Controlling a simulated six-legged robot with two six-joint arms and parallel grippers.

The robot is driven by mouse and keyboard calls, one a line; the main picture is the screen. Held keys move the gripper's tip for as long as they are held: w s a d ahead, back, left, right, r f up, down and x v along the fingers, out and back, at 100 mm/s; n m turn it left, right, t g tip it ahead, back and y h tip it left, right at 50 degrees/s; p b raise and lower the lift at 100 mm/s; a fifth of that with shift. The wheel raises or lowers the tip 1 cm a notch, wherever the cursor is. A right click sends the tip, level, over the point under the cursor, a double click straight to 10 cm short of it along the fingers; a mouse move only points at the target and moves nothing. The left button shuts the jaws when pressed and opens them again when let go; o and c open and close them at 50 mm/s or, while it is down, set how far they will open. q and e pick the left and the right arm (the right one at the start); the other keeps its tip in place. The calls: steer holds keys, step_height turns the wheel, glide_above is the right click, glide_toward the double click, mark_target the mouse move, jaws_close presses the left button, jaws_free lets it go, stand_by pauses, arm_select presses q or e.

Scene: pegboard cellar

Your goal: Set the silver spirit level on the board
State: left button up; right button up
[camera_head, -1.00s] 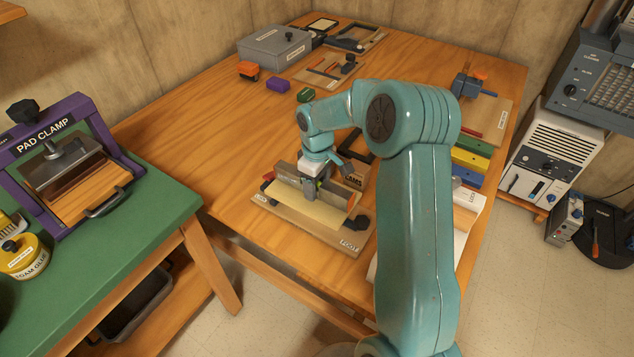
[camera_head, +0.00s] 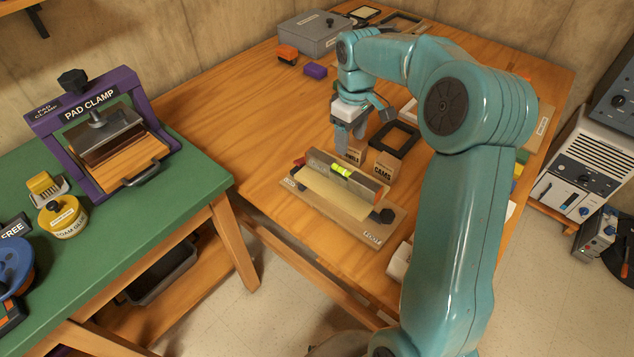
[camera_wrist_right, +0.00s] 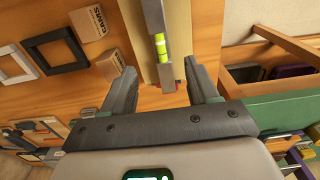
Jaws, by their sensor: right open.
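The silver spirit level (camera_head: 348,174), with a yellow-green vial, stands on its long edge on the tan board (camera_head: 335,215), behind a pale yellow sheet (camera_head: 332,197). In the right wrist view the level (camera_wrist_right: 154,18) and its bright vial (camera_wrist_right: 161,46) show beyond the fingers. My right gripper (camera_head: 347,143) is open and empty, above and behind the level and apart from it. My left gripper is not in view.
A wooden CAMS block (camera_head: 384,165) and a black frame (camera_head: 395,139) are right of my gripper. The green bench (camera_head: 150,220) with the purple pad clamp (camera_head: 92,103) is left. The tabletop left of the board is clear.

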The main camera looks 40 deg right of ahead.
steer(key=w+a+f+y, duration=0.3)
steer(key=a+f, duration=1.4)
steer(key=f, duration=0.2)
steer(key=s+a+f+m, duration=0.1)
steer(key=s+a+f, duration=0.4)
steer(key=s+a, duration=0.3)
steer(key=s+a+f+m+y, duration=0.1)
steer(key=s+a+f+m, duration=0.1)
steer(key=s+a+f, duration=0.4)
steer(key=s+a, duration=0.2)
steer(key=a, duration=0.2)
steer(key=shift+s+a, duration=0.2)
steer(key=shift+s, duration=0.05)
